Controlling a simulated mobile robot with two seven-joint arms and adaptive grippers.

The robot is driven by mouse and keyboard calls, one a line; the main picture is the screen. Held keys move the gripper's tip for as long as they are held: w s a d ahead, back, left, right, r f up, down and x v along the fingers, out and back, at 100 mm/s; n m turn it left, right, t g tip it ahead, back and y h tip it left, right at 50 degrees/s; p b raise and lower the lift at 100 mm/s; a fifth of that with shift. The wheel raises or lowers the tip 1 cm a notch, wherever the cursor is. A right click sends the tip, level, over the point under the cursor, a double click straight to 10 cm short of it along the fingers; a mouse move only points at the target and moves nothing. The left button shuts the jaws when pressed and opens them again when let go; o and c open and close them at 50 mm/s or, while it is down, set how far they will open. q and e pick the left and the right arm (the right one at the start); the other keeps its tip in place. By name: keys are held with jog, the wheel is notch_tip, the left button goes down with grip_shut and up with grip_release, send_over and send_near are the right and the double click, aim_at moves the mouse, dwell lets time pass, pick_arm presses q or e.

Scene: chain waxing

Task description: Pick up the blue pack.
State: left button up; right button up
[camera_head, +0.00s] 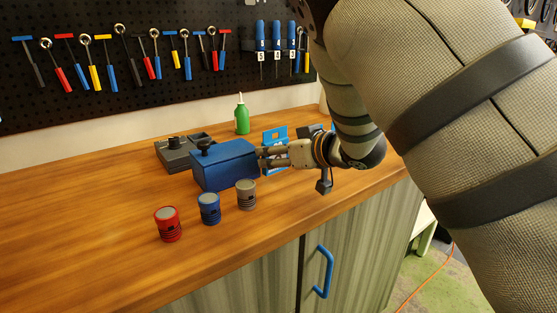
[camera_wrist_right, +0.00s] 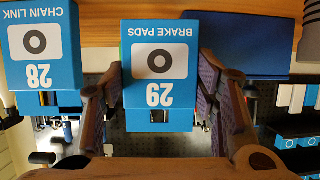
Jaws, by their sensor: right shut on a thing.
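The blue pack labelled BRAKE PADS 29 (camera_wrist_right: 160,95) is in the middle of the right wrist view, which shows it upside down. My right gripper (camera_wrist_right: 160,78) is shut on it, one finger on each side. In the head view my right gripper (camera_head: 264,157) reaches in from the right, beside the blue machine, and partly covers a blue pack (camera_head: 275,134). I cannot tell whether the held pack touches the bench. My left gripper is out of view.
The blue machine (camera_head: 224,166) is close left of the gripper on the wooden bench (camera_head: 90,220). Red (camera_head: 168,224), blue (camera_head: 209,209) and grey (camera_head: 246,195) cans stand in front. A green bottle (camera_head: 242,117) and a dark grey device (camera_head: 172,156) are behind. The left bench is clear.

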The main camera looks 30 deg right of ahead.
jog(key=s+d+r, duration=0.3)
jog(key=s+r, duration=0.8)
jog(key=s, duration=0.3)
jog(key=shift+w, duration=0.1)
